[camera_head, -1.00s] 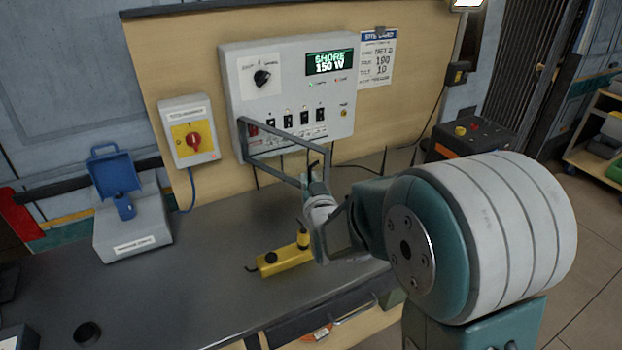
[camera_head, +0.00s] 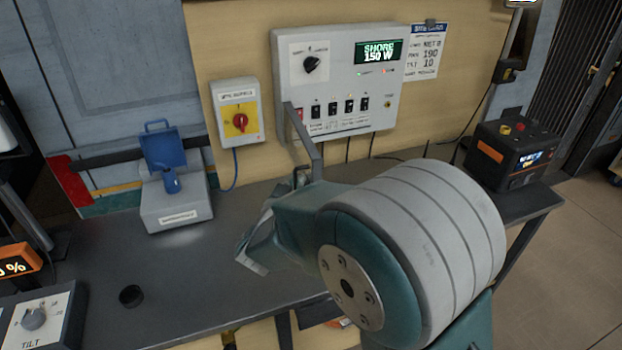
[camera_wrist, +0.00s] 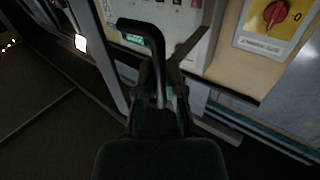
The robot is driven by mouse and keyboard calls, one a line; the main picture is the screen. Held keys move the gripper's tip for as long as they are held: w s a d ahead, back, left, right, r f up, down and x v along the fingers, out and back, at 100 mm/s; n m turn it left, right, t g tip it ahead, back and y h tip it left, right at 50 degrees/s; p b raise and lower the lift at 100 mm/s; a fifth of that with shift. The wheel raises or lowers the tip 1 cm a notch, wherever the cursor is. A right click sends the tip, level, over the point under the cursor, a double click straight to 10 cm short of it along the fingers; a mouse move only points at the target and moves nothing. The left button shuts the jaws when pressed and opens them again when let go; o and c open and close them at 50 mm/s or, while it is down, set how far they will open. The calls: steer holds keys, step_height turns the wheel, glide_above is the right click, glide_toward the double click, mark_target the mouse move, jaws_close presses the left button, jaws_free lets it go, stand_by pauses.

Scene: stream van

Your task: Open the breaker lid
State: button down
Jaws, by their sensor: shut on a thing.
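The breaker panel (camera_head: 375,110) is a pale box on the tan back wall, with a green display reading SHORE 150 W, a black knob and a row of black switches. The breaker lid (camera_head: 304,133) is a thin grey frame. It stands swung out from the panel's lower left, with the switches bare beside it. My gripper (camera_wrist: 160,98) is shut on the black bent lid handle (camera_wrist: 158,62), seen in the wrist view.
A yellow-faced box with a red rotary switch (camera_head: 239,121) hangs left of the panel. A grey box with an open blue lid (camera_head: 178,205) stands on the bench (camera_head: 100,260). A black cup (camera_head: 131,295) sits in front. A black-orange unit (camera_head: 510,155) stands right.

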steer(key=shift+s+a+m+g+h, duration=0.1)
steer(key=shift+a+m+g+h, duration=0.35)
steer(key=shift+a, duration=0.9)
steer(key=shift+h, duration=0.25)
steer(key=c, duration=0.7)
jaws_free()
steer(key=v, duration=1.2)
steer(key=shift+f, duration=0.2)
